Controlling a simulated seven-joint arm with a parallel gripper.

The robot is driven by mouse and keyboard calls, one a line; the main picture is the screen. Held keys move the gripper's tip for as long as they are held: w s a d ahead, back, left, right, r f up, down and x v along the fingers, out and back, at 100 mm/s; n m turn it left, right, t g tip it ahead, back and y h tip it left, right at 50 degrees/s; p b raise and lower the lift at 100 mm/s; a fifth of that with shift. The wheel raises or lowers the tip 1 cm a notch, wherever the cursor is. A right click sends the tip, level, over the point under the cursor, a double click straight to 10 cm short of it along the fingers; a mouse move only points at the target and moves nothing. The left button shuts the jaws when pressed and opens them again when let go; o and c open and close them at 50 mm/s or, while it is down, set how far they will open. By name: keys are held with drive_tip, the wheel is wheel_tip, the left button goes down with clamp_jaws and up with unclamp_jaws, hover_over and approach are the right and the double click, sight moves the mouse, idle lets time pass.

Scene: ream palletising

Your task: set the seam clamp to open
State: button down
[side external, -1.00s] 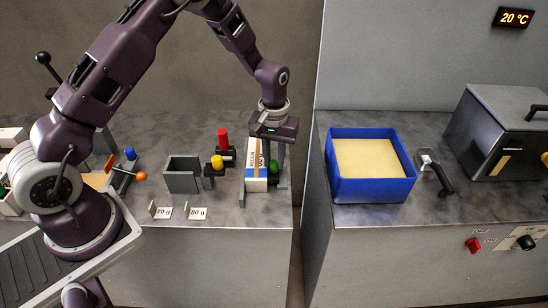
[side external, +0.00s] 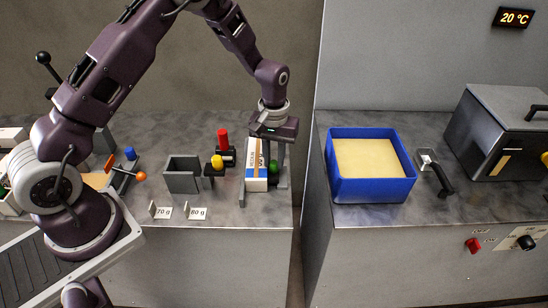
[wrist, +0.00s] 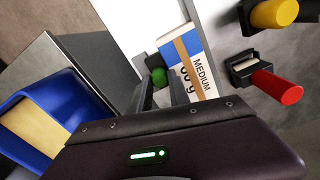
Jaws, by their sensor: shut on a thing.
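My gripper (wrist: 161,94) points down at the right part of the left counter, by the white, blue and tan ream (side external: 256,165) marked MEDIUM. In the wrist view the round green knob (wrist: 158,76) sits between the two fingertips, and the fingers are closed in on it. The ream is just to the right of the right finger there. In the side view the fingers partly hide the green knob (side external: 273,165). No label marks any part as the seam clamp, so I cannot tell if this knob belongs to it.
A yellow knob (side external: 217,162) and a red knob (side external: 223,137) stand left of the ream, with a grey open box (side external: 182,175) beyond them. A blue bin (side external: 371,190) stands on the right counter, beside a black-handled tool (side external: 440,179). A gap separates the counters.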

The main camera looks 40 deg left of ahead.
drive_tip(key=shift+w, duration=0.1)
idle(0.3)
drive_tip(key=shift+w+d, duration=0.85)
drive_tip(key=shift+d, duration=0.05)
drive_tip(key=c, duration=1.2)
unclamp_jaws()
drive_tip(key=shift+s, duration=0.1)
wheel_tip(320, 180, up, 7)
drive_tip(key=shift+r, duration=0.15)
